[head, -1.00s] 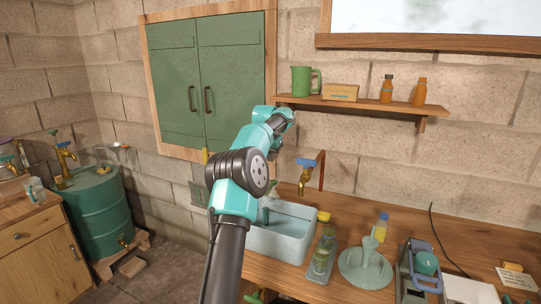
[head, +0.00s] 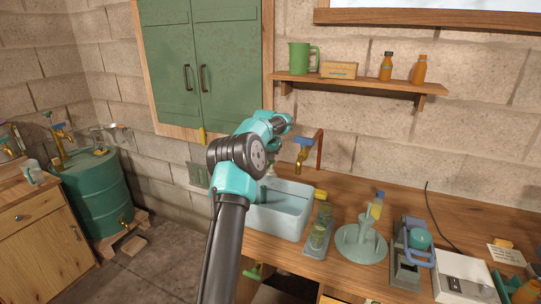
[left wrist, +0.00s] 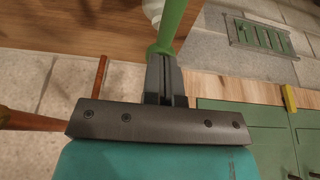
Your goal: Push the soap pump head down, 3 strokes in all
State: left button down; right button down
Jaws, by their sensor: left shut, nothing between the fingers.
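My left gripper (left wrist: 164,62) is shut and empty in the left wrist view. A green, upright-looking stem (left wrist: 178,25) shows just past its fingertips, with a small whitish part (left wrist: 152,9) beside it. This may be the soap pump, but I cannot tell for sure or see whether the fingers touch it. In the head view my left arm reaches over the counter near the sink's back left corner, and its wrist hides the fingertips. A small pale piece (head: 271,168) shows just below the wrist; the pump is not clearly visible there. My right gripper is not in view.
The pale blue sink (head: 282,222) is below my left arm. Glass jars, a funnel-like stand (head: 361,243) and a press-like device (head: 412,262) occupy the counter farther right.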

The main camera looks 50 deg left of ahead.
pick_arm(q)
jog(key=shift+f, duration=1.05)
jog(key=shift+r, duration=0.6)
jog(key=v, duration=1.3)
jog(key=shift+w+a+r, duration=0.2)
jog(key=shift+w, duration=0.2)
jog(key=shift+a+r, duration=0.2)
jog(key=shift+r, duration=0.65)
